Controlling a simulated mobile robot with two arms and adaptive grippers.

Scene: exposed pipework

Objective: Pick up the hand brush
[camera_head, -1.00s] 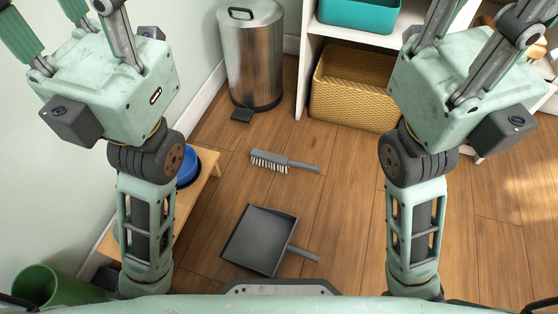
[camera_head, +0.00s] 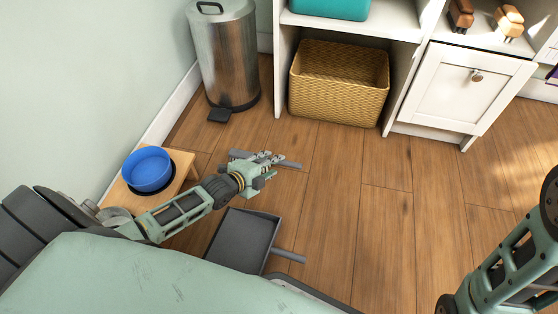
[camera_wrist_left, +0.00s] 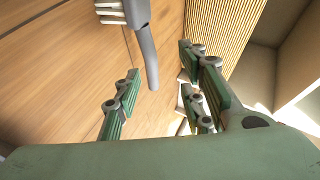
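The grey hand brush (camera_head: 291,165) lies on the wooden floor, partly covered by my left gripper in the head view. Its handle end shows to the right of the gripper. In the left wrist view, the grey handle (camera_wrist_left: 146,50) and some pale bristles show at the top. My left gripper (camera_head: 265,158) is low over the brush with its fingers spread. In the wrist view, the handle end hangs in the gap between the open fingers, with nothing clamped. My right arm shows at the lower right, but its gripper is out of view.
A dark dustpan (camera_head: 243,240) lies in front of the brush. A low wooden stand (camera_head: 184,172) with a blue bowl (camera_head: 147,169) is at the left. A metal bin (camera_head: 226,62), a wicker basket (camera_head: 337,84) and a white cabinet (camera_head: 458,88) stand behind. Floor to the right is clear.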

